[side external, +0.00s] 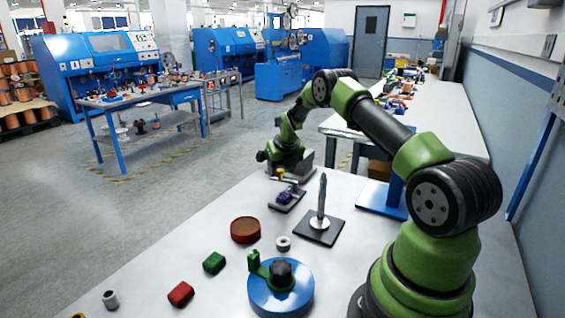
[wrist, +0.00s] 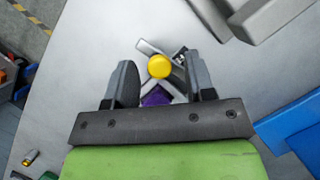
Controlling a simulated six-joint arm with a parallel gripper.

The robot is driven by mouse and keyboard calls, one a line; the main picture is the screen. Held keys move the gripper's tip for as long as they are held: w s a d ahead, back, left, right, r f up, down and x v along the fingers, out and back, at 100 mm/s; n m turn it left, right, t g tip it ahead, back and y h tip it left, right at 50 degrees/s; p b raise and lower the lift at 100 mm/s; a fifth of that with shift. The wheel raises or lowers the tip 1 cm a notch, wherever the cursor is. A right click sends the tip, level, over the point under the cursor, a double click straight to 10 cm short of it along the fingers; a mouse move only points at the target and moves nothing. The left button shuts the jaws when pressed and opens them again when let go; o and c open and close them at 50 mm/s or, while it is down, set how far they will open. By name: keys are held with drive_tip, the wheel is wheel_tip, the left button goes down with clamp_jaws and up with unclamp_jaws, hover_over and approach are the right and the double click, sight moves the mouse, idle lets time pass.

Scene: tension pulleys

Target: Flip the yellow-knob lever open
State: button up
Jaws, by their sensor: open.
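The lever's round yellow knob (wrist: 159,66) sits near the middle of the wrist view, above a small metal fixture with a purple part (wrist: 156,97). In the side view the yellow knob (side external: 280,173) stands above the purple fixture (side external: 287,196) on its dark base, near the table's far end. My gripper (wrist: 158,62) is open, with one finger on each side of the knob. Gaps show between the fingers and the knob. My gripper body hides the near part of the fixture. In the side view the fingers are hard to make out.
A metal post (side external: 322,197) on a dark plate stands close to the fixture on the right. A blue stand (side external: 383,205) is farther right. A brown round part (side external: 245,230), a ring (side external: 283,243), a blue pulley base (side external: 265,297) and colored blocks lie nearer the camera.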

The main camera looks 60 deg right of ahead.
drive_tip(key=v, duration=0.9)
drive_tip(key=shift+r, duration=0.35)
drive_tip(key=shift+s+a+r, duration=0.1)
drive_tip(key=shift+a, duration=0.05)
